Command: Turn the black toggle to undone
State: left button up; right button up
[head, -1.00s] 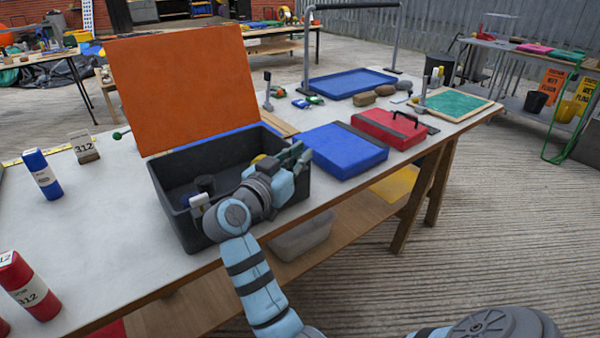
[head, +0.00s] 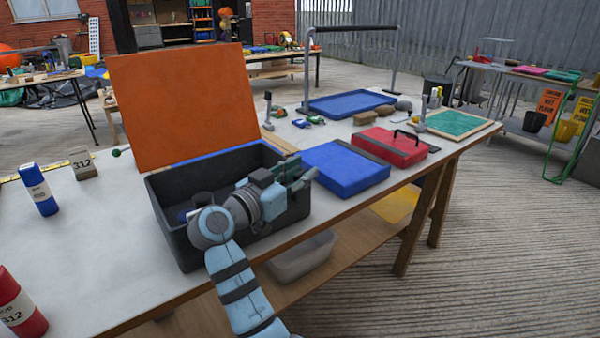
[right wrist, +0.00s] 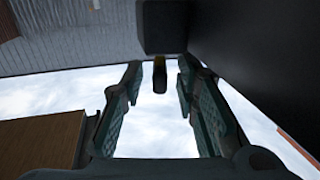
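No thing in view can be named with certainty as the black toggle. In the right wrist view a small dark tab (right wrist: 160,76) with a brownish upper part hangs below a black block (right wrist: 165,27), between and beyond my fingers; I cannot tell whether it is the toggle. My right gripper (head: 301,176) is over the right end of the black crate (head: 181,243) with the raised orange lid (head: 180,105). In the right wrist view its fingers (right wrist: 157,85) are apart with nothing between the pads. My left gripper is out of view.
A blue case (head: 345,168) lies right of the crate, with a red case (head: 390,147) behind it. A dark-handled upright clamp (head: 268,108) stands behind. Blue (head: 40,190) and red (head: 20,308) bottles stand at left. The table between bottles and crate is clear.

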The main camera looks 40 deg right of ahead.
aim_at(300, 172)
notch_tip(300, 172, up, 10)
dwell(0.6)
